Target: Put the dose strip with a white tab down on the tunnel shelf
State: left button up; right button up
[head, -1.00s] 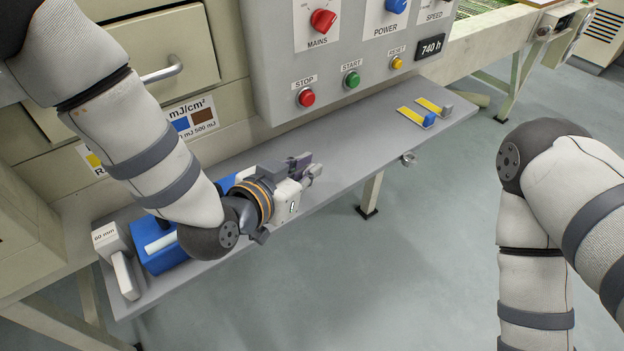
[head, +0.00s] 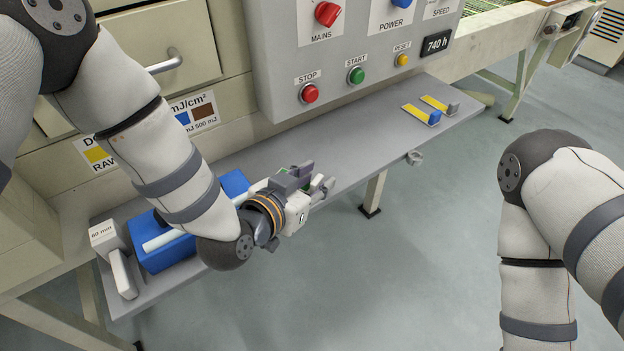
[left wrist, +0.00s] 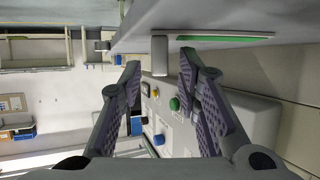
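My left gripper (head: 316,178) is just over the front part of the grey tunnel shelf (head: 380,137), below the control panel. In the left wrist view its fingers (left wrist: 159,62) are spread with a gap between them. A pale tab (left wrist: 160,56) shows in that gap, against the shelf, with a green strip (left wrist: 225,38) beside it. I see no finger closed on the tab. My right gripper is out of view.
Two yellow strips lie further right on the shelf, one with a blue tab (head: 434,117), one with a grey tab (head: 452,108). A blue box (head: 158,256) and a 60 mm block (head: 104,236) stand at the left end.

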pick_arm(q)
jog(key=shift+s+a+r, duration=0.1)
jog(key=shift+s+r, duration=0.05)
jog(key=shift+r, duration=0.1)
jog(key=p+v, duration=0.1)
jog(key=v, duration=1)
jog(key=shift+s+a+p, duration=0.15)
jog(key=shift+s+p, duration=0.1)
jog(key=shift+p, duration=0.15)
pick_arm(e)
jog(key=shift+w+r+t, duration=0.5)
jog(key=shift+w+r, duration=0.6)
